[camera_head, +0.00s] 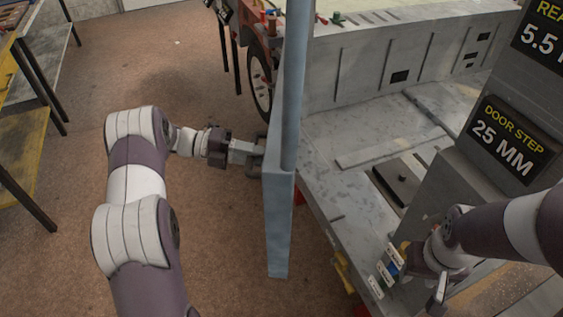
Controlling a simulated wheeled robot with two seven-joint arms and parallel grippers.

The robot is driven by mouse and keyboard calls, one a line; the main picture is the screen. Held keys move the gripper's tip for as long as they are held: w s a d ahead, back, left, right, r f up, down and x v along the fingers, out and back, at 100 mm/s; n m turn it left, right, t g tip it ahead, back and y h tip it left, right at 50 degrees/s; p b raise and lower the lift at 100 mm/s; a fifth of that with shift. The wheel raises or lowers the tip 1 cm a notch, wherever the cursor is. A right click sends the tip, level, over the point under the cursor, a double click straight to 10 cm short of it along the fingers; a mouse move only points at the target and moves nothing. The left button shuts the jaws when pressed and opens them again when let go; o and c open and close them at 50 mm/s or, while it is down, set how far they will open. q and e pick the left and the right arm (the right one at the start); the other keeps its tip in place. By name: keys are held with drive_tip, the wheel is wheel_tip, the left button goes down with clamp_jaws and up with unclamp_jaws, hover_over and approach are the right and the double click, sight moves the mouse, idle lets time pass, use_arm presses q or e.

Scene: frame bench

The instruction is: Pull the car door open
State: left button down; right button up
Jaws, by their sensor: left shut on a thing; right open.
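The car door (279,225) is a blue-grey panel seen nearly edge-on in the middle of the head view, standing out from the grey car frame (345,75). My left gripper (252,154) is at the door's left face and is shut on the door handle (260,146), which is mostly hidden by the fingers. My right gripper (437,294) is low at the right, beside the grey pillar, open and apart from the door.
A dark sign reading "DOOR STEP 25 MM" (508,142) is on the grey pillar (462,175) at the right. A wheel (260,85) shows behind the door. Shelving (25,130) stands at far left.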

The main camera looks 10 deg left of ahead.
use_arm(q)
drive_tip(key=shift+a+r, duration=0.1)
drive_tip(key=shift+a, duration=0.35)
drive_tip(key=c, duration=1.1)
unclamp_jaws()
drive_tip(key=shift+s, duration=0.1)
drive_tip(key=b+v, duration=0.3)
drive_tip(key=v, duration=0.9)
drive_tip(key=shift+a+r, duration=0.1)
drive_tip(key=shift+a, duration=0.2)
